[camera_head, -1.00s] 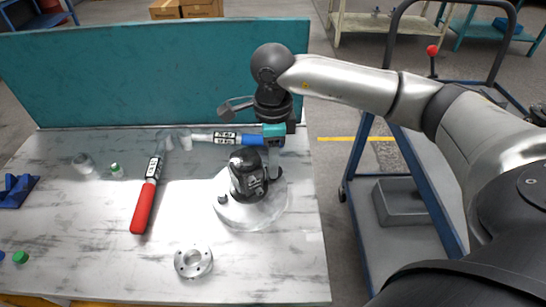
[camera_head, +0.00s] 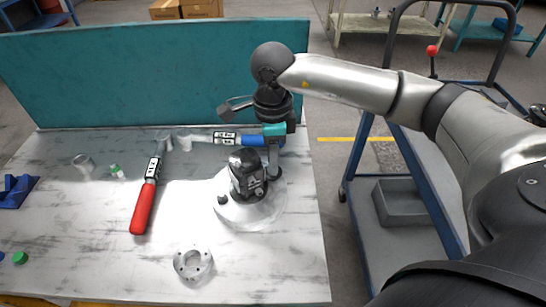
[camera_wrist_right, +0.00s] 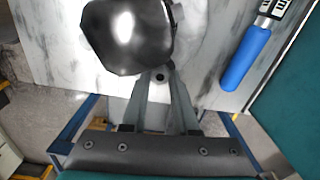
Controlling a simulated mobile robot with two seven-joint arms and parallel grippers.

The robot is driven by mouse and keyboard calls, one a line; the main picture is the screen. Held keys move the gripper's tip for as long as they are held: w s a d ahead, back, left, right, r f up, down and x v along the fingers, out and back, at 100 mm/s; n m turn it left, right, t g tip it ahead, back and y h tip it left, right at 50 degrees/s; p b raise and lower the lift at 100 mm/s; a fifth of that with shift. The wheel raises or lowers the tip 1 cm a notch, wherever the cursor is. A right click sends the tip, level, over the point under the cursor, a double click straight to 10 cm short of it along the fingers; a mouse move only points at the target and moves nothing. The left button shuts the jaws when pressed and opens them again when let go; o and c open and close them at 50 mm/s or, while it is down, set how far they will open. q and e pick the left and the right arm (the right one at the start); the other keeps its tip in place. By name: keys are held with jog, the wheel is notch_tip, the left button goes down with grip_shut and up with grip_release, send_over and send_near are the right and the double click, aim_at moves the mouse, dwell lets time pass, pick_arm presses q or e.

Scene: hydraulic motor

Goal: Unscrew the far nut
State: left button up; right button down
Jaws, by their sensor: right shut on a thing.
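The black motor (camera_head: 246,172) stands on a round pale metal base (camera_head: 236,212) on the table; it also shows in the wrist view (camera_wrist_right: 128,35). My right gripper (camera_head: 274,172) comes down at the motor's far right side. In the wrist view my right gripper (camera_wrist_right: 160,74) has its fingertips closed together around a small dark nut (camera_wrist_right: 160,77) beside the motor. The nut is mostly hidden by the fingers. Another dark nut (camera_head: 222,200) shows at the left of the base. My left gripper is out of view.
A blue-handled tool (camera_head: 225,138) lies close behind the gripper. A red-handled tool (camera_head: 143,205) lies to the left. A metal flange ring (camera_head: 193,262) lies at the front. A teal panel (camera_head: 150,72) bounds the table's back. A blue cart (camera_head: 405,235) stands to the right.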

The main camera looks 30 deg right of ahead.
jog(key=c, duration=1.1)
grip_release()
jog(key=shift+f+n, duration=0.15)
jog(key=shift+n, duration=0.15)
jog(key=shift+c, duration=0.2)
jog(key=shift+o, duration=1.1)
jog(key=shift+f, duration=0.1)
jog(key=shift+m, duration=0.4)
